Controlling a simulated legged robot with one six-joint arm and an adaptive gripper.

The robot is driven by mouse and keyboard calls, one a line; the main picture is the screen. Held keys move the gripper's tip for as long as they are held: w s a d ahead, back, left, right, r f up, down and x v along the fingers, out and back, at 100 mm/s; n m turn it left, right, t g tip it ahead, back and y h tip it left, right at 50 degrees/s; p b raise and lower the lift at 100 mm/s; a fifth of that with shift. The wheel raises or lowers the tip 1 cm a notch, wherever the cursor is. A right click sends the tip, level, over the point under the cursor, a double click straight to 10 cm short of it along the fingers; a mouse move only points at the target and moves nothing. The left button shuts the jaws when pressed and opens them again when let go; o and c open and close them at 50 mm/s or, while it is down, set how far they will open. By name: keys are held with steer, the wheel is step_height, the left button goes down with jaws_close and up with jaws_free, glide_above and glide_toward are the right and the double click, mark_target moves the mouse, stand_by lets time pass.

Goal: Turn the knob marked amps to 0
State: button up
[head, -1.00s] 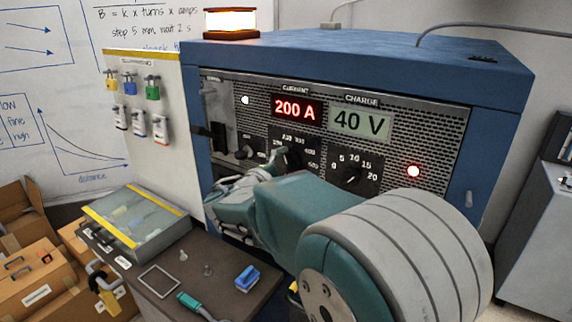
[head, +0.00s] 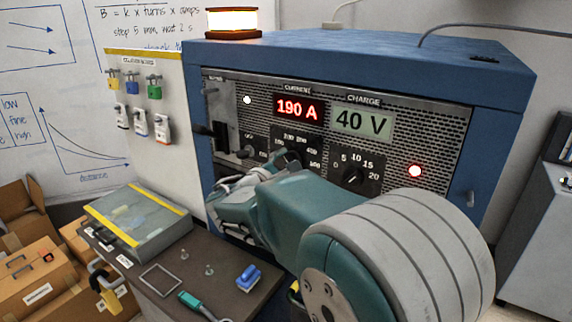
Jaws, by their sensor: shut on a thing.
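The amps knob (head: 293,155) is dark and sits on a dial plate with numbers in the hundreds, below the red current display (head: 299,109), which reads 190 A. My gripper (head: 281,166) reaches up to this knob from the lower left and is shut on it. My fingers and wrist hide much of the knob and the lower left of its dial, so its pointer cannot be read.
Right of it is another knob (head: 352,174) with a 0 to 20 scale, under the charge display (head: 362,121) reading 40 V. A smaller dial (head: 246,152) and a dark lever (head: 204,131) are at left.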

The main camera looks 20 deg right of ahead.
steer(key=shift+r+n, duration=0.1)
steer(key=shift+n, duration=4.8)
steer(key=o, duration=1.1)
steer(key=shift+w, duration=0.1)
steer(key=shift+o, duration=0.2)
steer(key=v, duration=1.2)
